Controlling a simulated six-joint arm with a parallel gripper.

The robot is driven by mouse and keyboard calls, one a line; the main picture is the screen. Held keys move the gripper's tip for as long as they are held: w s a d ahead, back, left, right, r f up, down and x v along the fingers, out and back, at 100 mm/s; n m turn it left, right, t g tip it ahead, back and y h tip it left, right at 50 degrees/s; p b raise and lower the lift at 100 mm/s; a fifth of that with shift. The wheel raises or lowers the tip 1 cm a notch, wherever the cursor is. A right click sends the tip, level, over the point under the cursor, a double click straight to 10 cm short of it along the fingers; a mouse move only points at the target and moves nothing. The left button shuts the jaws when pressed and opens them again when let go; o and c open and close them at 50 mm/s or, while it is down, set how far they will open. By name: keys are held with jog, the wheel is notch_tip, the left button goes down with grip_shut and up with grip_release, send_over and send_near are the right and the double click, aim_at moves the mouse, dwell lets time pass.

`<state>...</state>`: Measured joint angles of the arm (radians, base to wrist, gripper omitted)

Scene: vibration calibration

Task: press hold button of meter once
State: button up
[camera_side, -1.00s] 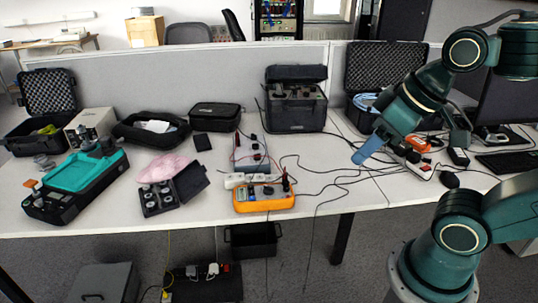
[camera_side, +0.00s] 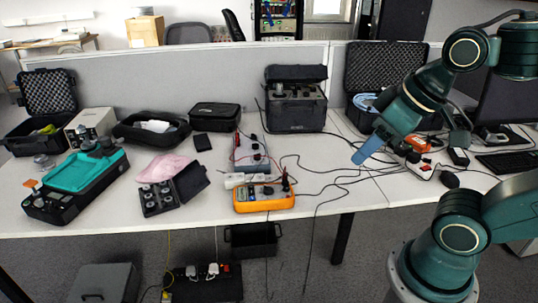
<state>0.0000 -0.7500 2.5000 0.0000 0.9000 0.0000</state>
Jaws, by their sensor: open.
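The meter (camera_side: 264,197) is an orange handheld unit lying near the front edge of the table, with a small display at its left and a dark dial. Its hold button is too small to make out. My gripper (camera_side: 361,158) is above the table, to the right of and higher than the meter, well apart from it. Its blue-grey end points down and left. It holds nothing that I can see, and the gap between its fingers does not show from this side.
A black box with small weights (camera_side: 160,199) stands to the left. An open black case (camera_side: 296,107) stands behind.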

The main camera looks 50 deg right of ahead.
grip_shut()
dwell(0.3)
dwell(1.6)
